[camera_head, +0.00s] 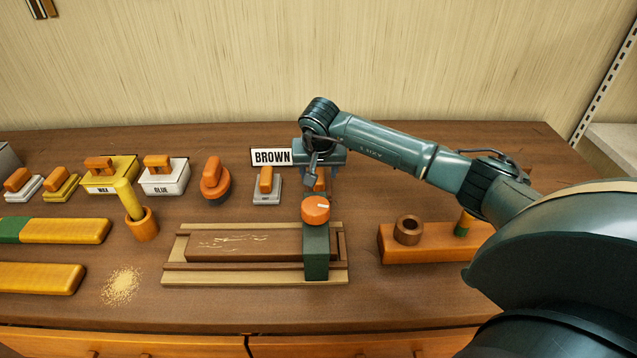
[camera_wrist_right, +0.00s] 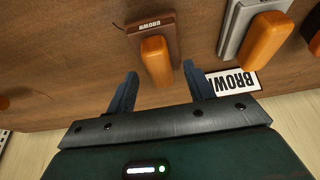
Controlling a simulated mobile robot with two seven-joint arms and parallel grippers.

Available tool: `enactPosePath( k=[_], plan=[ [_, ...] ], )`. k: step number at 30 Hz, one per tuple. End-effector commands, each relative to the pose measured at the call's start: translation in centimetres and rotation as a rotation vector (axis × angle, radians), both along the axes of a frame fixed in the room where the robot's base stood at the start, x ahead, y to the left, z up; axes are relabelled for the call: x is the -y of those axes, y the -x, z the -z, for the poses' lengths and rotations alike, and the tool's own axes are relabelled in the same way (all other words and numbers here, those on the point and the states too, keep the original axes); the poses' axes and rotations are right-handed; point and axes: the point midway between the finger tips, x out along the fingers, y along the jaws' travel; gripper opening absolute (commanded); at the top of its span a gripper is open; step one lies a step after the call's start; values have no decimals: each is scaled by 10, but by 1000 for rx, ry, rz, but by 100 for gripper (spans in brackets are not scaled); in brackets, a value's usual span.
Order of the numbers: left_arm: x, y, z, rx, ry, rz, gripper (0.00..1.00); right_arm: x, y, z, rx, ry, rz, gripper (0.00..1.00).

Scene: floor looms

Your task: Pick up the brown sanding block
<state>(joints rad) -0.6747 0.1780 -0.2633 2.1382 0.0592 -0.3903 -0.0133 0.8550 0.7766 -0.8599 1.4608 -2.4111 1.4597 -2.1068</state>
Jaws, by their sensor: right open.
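The brown sanding block, a dark brown base lettered BROWN (camera_wrist_right: 168,25) with an orange handle, lies on the workbench in the right wrist view. In the head view only part of its orange handle (camera_head: 320,182) shows, behind the clamp and below my gripper. My right gripper (camera_head: 318,172) is over it. In the wrist view its blue fingers (camera_wrist_right: 160,70) are open, with the handle's near end in line between the tips. I cannot tell whether the tips are level with the handle or above it. My left gripper is not in view.
A grey block (camera_head: 266,188) with an orange handle stands close to the left, below the BROWN sign (camera_head: 271,157). In front is a wooden jig (camera_head: 180,250) with a green clamp (camera_head: 316,255) and orange knob. An orange holder (camera_head: 425,245) lies at right.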

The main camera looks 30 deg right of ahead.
Motion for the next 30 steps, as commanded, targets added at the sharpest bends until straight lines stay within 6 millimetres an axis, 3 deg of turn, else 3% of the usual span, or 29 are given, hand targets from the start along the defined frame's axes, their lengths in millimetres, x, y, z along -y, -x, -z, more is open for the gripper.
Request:
enactPosePath(
  k=[4, 11, 27, 30],
  plan=[
    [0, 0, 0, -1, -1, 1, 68, 2, -4, 11, 0, 0, 0, 53],
    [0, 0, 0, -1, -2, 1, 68, 2, -4, 12, 1, 1, -1, 52],
    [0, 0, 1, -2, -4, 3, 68, 2, -4, 11, 1, 1, -1, 8],
    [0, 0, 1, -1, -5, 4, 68, 2, -4, 11, 2, 1, -1, 3]
  ],
)
